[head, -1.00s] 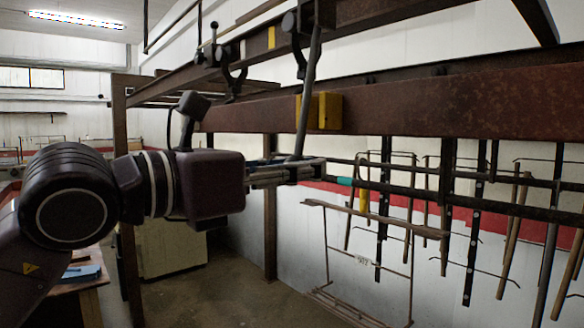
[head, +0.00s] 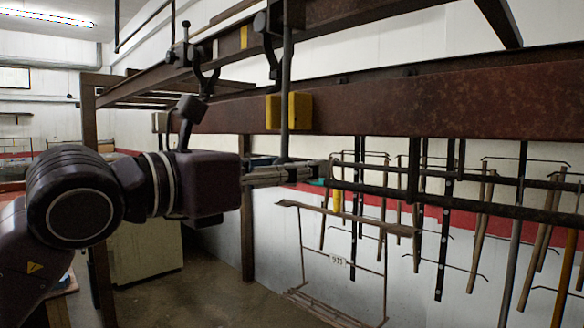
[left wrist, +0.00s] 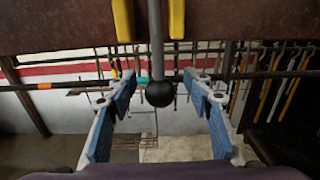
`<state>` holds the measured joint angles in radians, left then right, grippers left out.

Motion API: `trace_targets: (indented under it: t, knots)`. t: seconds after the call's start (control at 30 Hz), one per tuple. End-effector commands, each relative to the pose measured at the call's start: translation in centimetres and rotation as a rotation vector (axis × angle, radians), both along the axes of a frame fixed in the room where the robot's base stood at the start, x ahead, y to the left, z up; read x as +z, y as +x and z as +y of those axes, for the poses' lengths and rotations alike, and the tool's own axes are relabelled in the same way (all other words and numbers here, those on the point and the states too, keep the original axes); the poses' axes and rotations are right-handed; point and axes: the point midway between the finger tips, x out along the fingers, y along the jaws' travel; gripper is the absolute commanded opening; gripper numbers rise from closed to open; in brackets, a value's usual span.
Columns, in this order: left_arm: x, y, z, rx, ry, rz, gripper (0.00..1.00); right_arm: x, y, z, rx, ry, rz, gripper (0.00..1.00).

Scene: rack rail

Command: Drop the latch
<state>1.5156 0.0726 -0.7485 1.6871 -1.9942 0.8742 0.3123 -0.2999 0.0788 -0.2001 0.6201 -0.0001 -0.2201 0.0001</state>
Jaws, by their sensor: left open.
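The latch looks like a grey rod (head: 286,75) hanging from a dark bracket on the upper beam. In the left wrist view the rod (left wrist: 156,40) ends in a black ball knob (left wrist: 159,94). It passes in front of the gap between two yellow blocks (head: 299,111) on the rusty beam; they also show in the left wrist view (left wrist: 177,18). My left gripper (head: 318,171) is open at the rod's lower end. In the left wrist view its blue-padded fingers (left wrist: 158,85) stand either side of the knob, apart from it. My right gripper is not in view.
The rusty beam (head: 420,102) runs across just above my left gripper. Thin dark rails (head: 440,200) with hanging tools and a wire rack (head: 338,262) stand beyond, along the white wall. The floor below is largely clear.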

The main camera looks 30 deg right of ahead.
Motion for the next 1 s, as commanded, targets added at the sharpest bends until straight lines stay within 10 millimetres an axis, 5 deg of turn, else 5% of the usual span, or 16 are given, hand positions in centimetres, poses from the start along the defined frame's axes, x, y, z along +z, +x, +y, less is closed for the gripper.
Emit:
trace_targets:
  t: [0.23,0.63,1.0]
  knots:
    - [-0.3,-0.2,0.7,0.001,0.000,0.000,0.46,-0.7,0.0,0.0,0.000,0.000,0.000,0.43]
    - [-0.3,-1.6,5.3,0.002,0.000,-0.001,0.46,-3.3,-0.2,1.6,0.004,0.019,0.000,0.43]
    - [-0.1,-2.2,6.7,0.000,0.001,0.000,0.46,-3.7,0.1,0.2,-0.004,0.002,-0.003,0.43]
